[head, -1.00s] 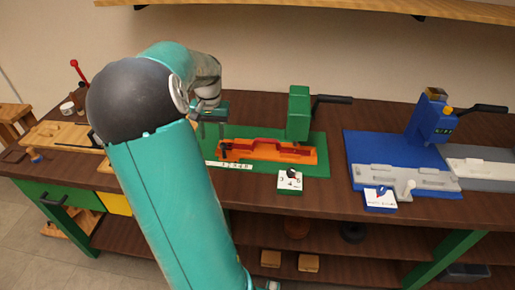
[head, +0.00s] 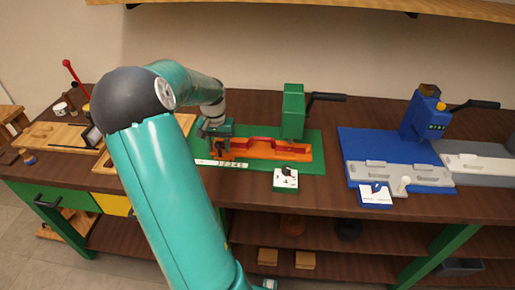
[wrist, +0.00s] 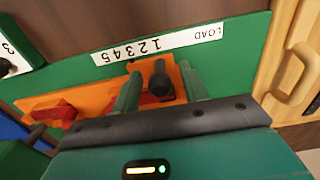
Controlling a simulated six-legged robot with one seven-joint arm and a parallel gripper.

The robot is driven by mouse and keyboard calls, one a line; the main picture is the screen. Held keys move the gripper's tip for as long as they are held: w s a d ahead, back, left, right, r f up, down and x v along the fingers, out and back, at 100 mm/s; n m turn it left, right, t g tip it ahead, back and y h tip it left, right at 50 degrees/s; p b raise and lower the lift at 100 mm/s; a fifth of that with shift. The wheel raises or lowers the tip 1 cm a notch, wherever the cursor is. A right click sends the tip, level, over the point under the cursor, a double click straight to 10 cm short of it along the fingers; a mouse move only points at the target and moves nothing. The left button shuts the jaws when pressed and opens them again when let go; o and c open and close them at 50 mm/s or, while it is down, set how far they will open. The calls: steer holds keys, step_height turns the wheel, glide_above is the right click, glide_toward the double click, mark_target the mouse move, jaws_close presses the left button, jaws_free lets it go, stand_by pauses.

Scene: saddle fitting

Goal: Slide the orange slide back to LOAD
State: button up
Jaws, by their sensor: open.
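The orange slide (head: 262,150) lies on the green base plate (head: 312,163), and a white numbered strip (head: 222,163) runs along its front. In the wrist view the strip (wrist: 160,43) has LOAD at its right end. My gripper (head: 216,132) is over the left end of the slide. In the wrist view my gripper (wrist: 160,88) is open, its two fingers apart on either side of a dark upright peg (wrist: 159,78) on the orange slide (wrist: 88,98). Whether either finger touches the peg cannot be told.
A green lever press (head: 293,110) stands behind the slide, and a white card with a black knob (head: 286,178) is in front. A blue press (head: 425,115) stands to the right. A wooden tray (wrist: 296,70) is beside the green plate.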

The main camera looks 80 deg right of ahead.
steer(key=c, duration=0.7)
steer(key=shift+w+a, duration=0.1)
steer(key=shift+w, duration=0.7)
steer(key=shift+w+a, duration=0.25)
steer(key=shift+w, duration=1.2)
steer(key=shift+w+a, duration=0.2)
steer(key=shift+w, duration=1.3)
steer(key=shift+w+a, duration=0.25)
steer(key=shift+w, duration=1.2)
steer(key=shift+w+a, duration=0.2)
steer(key=shift+w, duration=0.45)
steer(key=shift+o, duration=0.7)
steer(key=shift+w, duration=0.2)
steer(key=o, duration=0.6)
steer(key=shift+w+a, duration=0.1)
steer(key=shift+c, duration=0.2)
steer(key=shift+s, duration=0.25)
